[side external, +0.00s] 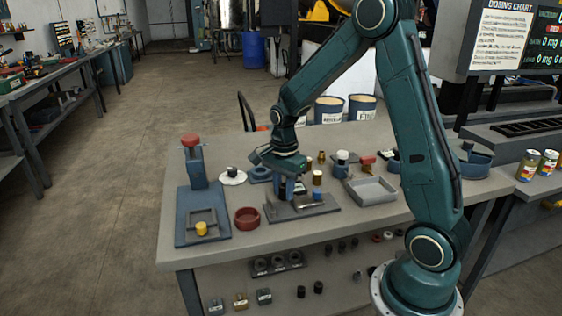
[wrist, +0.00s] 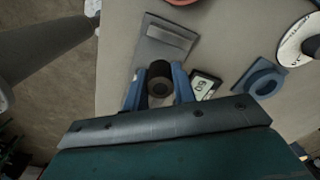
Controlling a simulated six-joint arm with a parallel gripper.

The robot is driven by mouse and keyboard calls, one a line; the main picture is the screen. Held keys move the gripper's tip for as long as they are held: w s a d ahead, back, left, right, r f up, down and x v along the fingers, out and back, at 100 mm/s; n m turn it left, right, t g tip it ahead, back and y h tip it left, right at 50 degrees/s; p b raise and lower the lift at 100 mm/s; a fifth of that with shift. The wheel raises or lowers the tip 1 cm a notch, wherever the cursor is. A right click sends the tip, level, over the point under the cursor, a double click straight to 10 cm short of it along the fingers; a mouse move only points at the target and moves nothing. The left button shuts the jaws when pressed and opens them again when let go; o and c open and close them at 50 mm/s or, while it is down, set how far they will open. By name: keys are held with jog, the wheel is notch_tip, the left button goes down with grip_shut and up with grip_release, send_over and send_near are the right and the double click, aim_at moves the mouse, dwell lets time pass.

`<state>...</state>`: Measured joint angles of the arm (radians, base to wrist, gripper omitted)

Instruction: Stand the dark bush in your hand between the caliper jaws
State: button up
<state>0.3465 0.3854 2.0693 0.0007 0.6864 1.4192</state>
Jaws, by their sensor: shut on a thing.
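My gripper (side external: 289,187) points down over the dark grey caliper plate (side external: 326,208) on the bench. In the wrist view its two blue fingers (wrist: 159,90) are closed on the dark bush (wrist: 160,72), a short black cylinder with a hole in its end. The caliper plate (wrist: 146,52) carries a raised grey bar (wrist: 168,33) just beyond the bush. A small display (wrist: 205,86) is beside the right finger. The bush is mostly hidden in the side view. I cannot tell whether it touches the plate, and the jaw gap is not clear.
A red bowl (side external: 246,218) is left of the plate, and a blue press stand (side external: 195,170) is farther left. A blue ring (wrist: 262,82) and a white disc (wrist: 300,42) lie nearby. A grey tray (side external: 371,190) and small coloured cylinders are to the right.

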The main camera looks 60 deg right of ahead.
aim_at(284, 198)
jog(key=shift+f, duration=1.75)
jog(key=shift+f, duration=0.1)
jog(key=o, duration=0.7)
notch_tip(284, 198, up, 12)
jog(key=shift+r, duration=0.1)
